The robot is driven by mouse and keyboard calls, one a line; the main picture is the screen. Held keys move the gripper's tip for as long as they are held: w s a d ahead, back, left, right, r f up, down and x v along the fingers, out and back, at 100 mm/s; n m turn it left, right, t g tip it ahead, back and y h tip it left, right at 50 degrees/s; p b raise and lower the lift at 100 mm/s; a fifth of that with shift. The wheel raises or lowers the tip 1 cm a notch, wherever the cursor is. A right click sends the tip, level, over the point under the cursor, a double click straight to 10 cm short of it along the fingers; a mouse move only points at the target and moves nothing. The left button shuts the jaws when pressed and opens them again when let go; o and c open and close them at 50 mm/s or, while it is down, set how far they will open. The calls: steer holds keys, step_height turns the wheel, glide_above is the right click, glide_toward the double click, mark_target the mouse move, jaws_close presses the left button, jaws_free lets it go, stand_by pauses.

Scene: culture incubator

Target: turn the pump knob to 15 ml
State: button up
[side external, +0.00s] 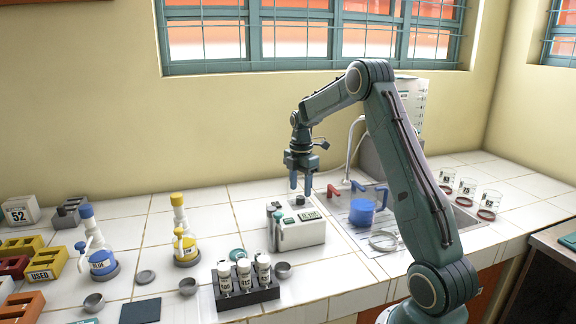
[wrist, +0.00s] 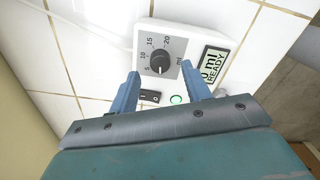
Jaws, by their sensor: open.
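The pump (side external: 302,232) is a pale box on the tiled counter, with its panel facing up. In the wrist view its dark round knob (wrist: 160,62) sits on a dial plate marked 5, 10, 15, 20 and ml. I cannot tell for sure where the knob's pointer stands. The pump display (wrist: 212,66) shows a 0 ml reading and READY. My gripper (side external: 301,190) points down just above the pump. In the wrist view my gripper (wrist: 160,68) is open, with one finger on each side of the knob; contact is not visible.
A black switch (wrist: 150,96) and a green button (wrist: 178,99) lie close to the fingers on the panel. A rack of labelled vials (side external: 247,296) stands in front of the pump. A sink with a blue container (side external: 362,212) is to the right.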

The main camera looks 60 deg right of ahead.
mark_target(300, 197)
steer(key=shift+f, duration=1.7)
steer(key=c, duration=1)
